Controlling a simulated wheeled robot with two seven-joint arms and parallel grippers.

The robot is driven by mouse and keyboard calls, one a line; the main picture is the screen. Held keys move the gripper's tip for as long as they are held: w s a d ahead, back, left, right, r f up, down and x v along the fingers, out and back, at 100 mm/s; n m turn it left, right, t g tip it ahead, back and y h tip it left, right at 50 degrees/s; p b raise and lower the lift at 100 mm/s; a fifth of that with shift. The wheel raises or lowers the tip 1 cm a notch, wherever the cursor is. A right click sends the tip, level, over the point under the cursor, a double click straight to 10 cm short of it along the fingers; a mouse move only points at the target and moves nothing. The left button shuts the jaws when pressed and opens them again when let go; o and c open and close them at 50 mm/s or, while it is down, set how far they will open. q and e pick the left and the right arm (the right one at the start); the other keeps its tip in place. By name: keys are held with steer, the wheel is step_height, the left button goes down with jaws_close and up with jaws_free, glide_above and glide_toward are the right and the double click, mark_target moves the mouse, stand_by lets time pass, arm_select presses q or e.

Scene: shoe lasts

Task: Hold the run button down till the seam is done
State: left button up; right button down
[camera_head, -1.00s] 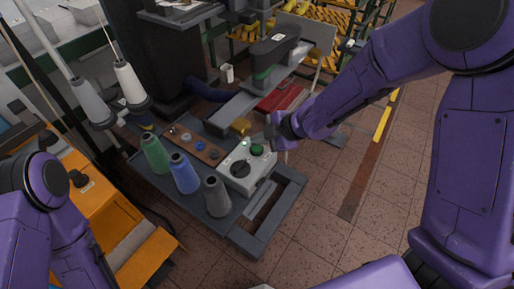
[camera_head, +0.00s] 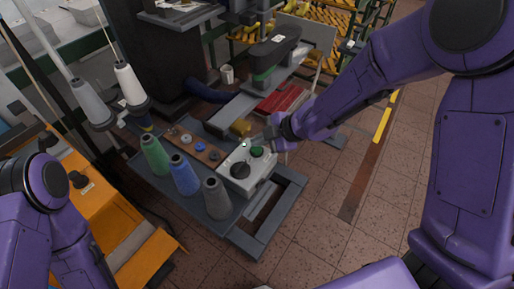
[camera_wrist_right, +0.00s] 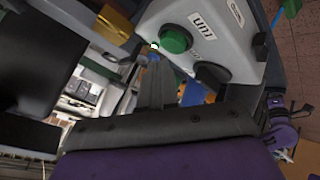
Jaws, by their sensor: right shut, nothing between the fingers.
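A light grey control box (camera_head: 238,184) stands on the grey machine table. It carries a green button (camera_head: 257,152) and a black knob (camera_head: 240,170). In the right wrist view the green button (camera_wrist_right: 175,40) is beside a "run" label (camera_wrist_right: 202,28), with a dark knob (camera_wrist_right: 212,74) nearby. A small pale lamp (camera_wrist_right: 155,45) shows by the fingertips. My right gripper (camera_head: 268,142) is shut and empty, its tips (camera_wrist_right: 154,62) close beside the green button. I cannot tell whether they touch it. My left arm shows at the left edge, but its gripper is out of view.
Green (camera_head: 154,155), blue (camera_head: 184,174) and grey (camera_head: 217,198) thread cones stand left of the box. A wooden strip with bobbins (camera_head: 200,146) lies behind. The dark sewing machine (camera_head: 268,58) rises at the back. Tiled floor (camera_head: 330,195) is clear to the right.

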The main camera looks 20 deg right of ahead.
stand_by(0.7)
steer(key=shift+f, duration=0.45)
